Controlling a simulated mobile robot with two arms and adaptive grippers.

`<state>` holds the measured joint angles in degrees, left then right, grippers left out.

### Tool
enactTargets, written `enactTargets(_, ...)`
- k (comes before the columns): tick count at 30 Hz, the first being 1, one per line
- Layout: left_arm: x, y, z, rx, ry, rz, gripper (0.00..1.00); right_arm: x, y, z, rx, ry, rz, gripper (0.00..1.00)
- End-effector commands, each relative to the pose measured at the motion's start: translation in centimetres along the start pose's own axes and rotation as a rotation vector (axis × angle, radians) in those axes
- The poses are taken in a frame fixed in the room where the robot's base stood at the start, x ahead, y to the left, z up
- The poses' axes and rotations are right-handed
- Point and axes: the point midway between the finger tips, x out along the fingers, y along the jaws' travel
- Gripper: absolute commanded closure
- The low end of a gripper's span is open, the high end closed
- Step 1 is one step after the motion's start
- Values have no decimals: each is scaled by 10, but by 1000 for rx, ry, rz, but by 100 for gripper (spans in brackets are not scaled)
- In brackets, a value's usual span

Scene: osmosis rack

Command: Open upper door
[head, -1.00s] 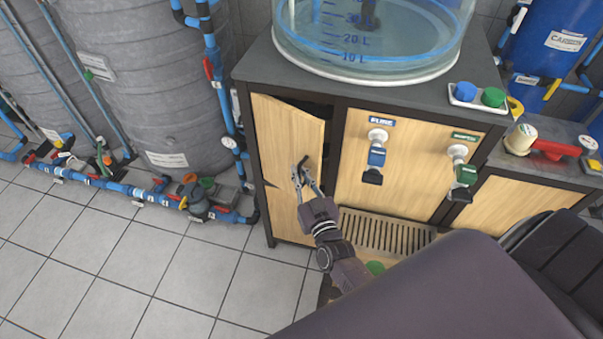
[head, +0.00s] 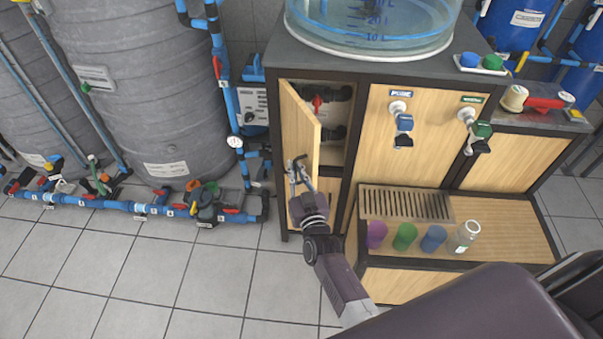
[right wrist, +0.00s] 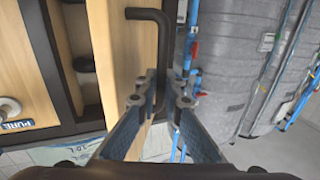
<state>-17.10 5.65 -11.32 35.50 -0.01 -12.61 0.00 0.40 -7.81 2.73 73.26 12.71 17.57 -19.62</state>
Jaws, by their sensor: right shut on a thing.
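The upper door (head: 299,127) is a light wood panel at the left of the cabinet. It stands swung part-way open to the left, and a red valve and dark pipes show in the compartment behind it. My right gripper (head: 298,170) is at the door's front face and is shut on the dark handle. In the right wrist view the bent black handle (right wrist: 153,50) runs down between the fingers (right wrist: 161,103). The door edge (right wrist: 128,60) shows left of the handle. My left gripper is not in view.
Blue pipes and valves (head: 140,207) and grey tanks (head: 150,90) stand left of the cabinet. The tiled floor (head: 200,270) is clear.

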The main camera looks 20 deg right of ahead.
Motion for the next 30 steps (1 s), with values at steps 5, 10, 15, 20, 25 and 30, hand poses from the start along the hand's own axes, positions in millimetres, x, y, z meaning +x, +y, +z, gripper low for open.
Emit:
enactTargets(5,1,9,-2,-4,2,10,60,4,-3,1,-2,-2,7,100)
enactTargets(10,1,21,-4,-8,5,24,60,4,-4,1,-2,-2,8,100)
enactTargets(15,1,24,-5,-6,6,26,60,5,-4,0,-2,-1,8,100)
enactTargets(20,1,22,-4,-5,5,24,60,5,-4,0,-1,0,8,85)
enactTargets(25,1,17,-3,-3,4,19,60,5,-3,0,0,1,9,85)
enactTargets(30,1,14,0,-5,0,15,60,-1,-4,0,0,1,9,85)
